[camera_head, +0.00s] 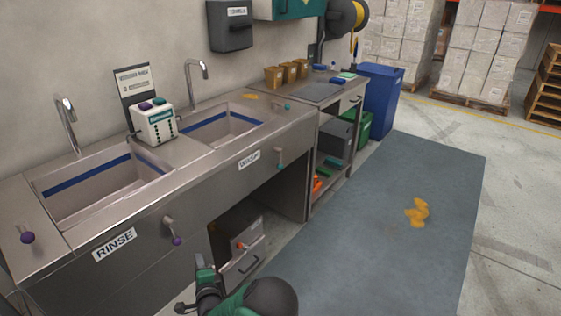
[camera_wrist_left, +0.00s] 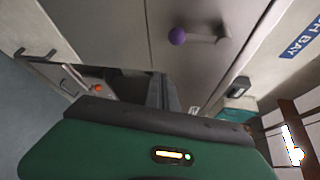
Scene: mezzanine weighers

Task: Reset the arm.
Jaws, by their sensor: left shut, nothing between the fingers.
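My left gripper (camera_head: 204,270) shows at the bottom centre of the head view, in front of the sink bench near the RINSE basin's front panel. It is shut and empty. In the left wrist view its shut dark fingers (camera_wrist_left: 162,92) point away past the green wrist housing, toward the bench front. A purple knob lever (camera_wrist_left: 177,37) is beyond them, apart from the fingers. My right gripper is in neither view.
The steel bench (camera_head: 215,180) has a RINSE basin (camera_head: 75,205) and a WASH basin. Below it is an open bay with a drawer unit (camera_head: 240,268). A grey mat (camera_head: 390,190) with an orange-yellow patch (camera_head: 417,212) covers the floor at right. A blue bin (camera_head: 380,100) stands beyond.

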